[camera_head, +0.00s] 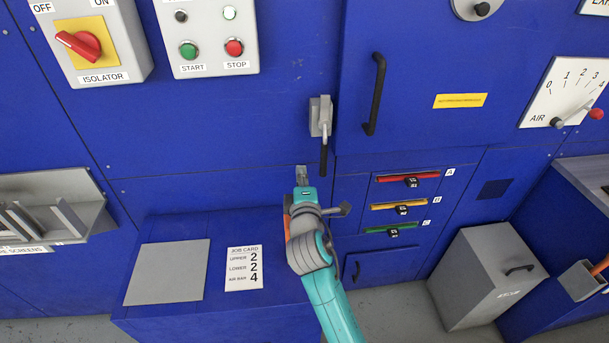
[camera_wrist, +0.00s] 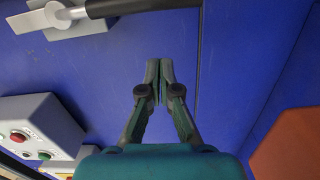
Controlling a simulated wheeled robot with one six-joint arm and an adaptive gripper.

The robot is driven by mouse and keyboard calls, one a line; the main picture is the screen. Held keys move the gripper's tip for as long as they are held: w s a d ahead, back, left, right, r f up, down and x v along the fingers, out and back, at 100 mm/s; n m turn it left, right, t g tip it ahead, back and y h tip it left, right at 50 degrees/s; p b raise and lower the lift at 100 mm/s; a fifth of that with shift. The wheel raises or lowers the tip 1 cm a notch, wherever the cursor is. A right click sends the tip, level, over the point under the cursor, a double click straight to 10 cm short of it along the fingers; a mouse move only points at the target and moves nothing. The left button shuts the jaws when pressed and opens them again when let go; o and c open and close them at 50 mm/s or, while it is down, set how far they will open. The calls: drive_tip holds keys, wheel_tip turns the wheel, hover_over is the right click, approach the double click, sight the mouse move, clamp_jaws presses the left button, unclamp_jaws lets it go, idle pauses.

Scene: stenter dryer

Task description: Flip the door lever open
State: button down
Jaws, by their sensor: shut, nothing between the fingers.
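The door lever (camera_head: 323,155) has a grey metal body and a black grip that hangs straight down at the left edge of the blue door (camera_head: 420,80). In the wrist view the lever's black grip (camera_wrist: 140,5) crosses the top edge, with its grey bracket (camera_wrist: 75,20) at top left. My gripper (camera_head: 302,174) is just below and left of the grip's lower end in the head view, apart from it. In the wrist view my gripper (camera_wrist: 159,66) has its fingertips together with nothing between them, pointing at the blue panel.
A black door handle (camera_head: 375,95) stands right of the lever. The start and stop box (camera_head: 208,35) and isolator (camera_head: 85,45) are upper left. A ledge with a job card (camera_head: 244,268) is below left.

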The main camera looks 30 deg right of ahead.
drive_tip(key=v, duration=0.9)
drive_tip(key=shift+s, duration=0.15)
